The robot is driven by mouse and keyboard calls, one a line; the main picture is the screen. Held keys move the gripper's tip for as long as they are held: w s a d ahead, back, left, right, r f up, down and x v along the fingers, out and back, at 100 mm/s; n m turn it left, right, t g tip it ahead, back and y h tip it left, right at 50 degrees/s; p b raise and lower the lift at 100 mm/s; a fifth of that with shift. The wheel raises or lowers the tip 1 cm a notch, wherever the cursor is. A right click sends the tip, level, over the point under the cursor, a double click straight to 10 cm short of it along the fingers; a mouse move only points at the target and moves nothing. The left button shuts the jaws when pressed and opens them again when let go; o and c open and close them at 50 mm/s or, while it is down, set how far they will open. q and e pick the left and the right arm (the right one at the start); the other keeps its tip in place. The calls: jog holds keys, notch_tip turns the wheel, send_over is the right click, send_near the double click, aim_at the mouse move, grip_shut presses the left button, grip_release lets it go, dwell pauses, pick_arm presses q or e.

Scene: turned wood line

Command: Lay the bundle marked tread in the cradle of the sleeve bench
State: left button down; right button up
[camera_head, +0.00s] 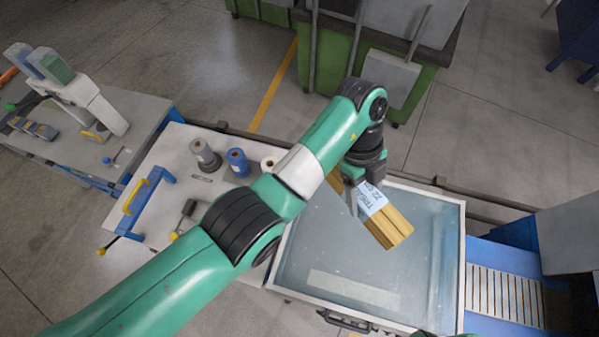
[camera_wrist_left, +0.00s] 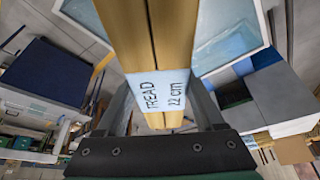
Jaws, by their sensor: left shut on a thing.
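The bundle of yellow-brown wood pieces (camera_head: 392,229) has a pale band printed TREAD, 22 cm. My left gripper (camera_head: 356,196) is shut on the bundle at this band, which reads clearly in the wrist view (camera_wrist_left: 160,92). The bundle hangs tilted above a pale, clear-topped tray (camera_head: 340,293). A white bench (camera_head: 165,160) left of the tray carries spools and a blue frame with a yellow handle (camera_head: 138,198). I cannot tell for sure whether that frame is the cradle. My right gripper is not in view.
A grey bench with a white device (camera_head: 85,100) is at the far left. A slatted blue conveyor (camera_head: 505,293) is right of the tray. Green cabinets stand at the back.

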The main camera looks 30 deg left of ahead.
pick_arm(q)
jog(key=a+f+n+b, duration=0.1)
jog(key=a+f+b, duration=0.3)
jog(key=a+f, duration=0.65)
jog(key=a+f+n+b, duration=0.2)
jog(key=a+f+b, duration=0.45)
jog(key=a, duration=0.65)
jog(key=s+a+f+n+t+b, duration=0.15)
jog(key=s+a+f+b, duration=0.25)
jog(key=s+a+f, duration=0.4)
jog(key=s+a+f+n+t+b, duration=0.1)
jog(key=s+a+f+n+b, duration=0.2)
jog(key=s+a+f, duration=0.55)
jog(key=w+f, duration=0.1)
jog(key=f, duration=0.1)
jog(key=w+f+b, duration=0.1)
jog(key=f, duration=0.2)
jog(key=w+a+f+b, duration=0.1)
jog(key=f, duration=0.2)
jog(key=shift+a+f, duration=0.1)
jog(key=shift+f, duration=0.05)
jog(key=shift+f+b, duration=1.05)
jog(key=shift+f, duration=0.75)
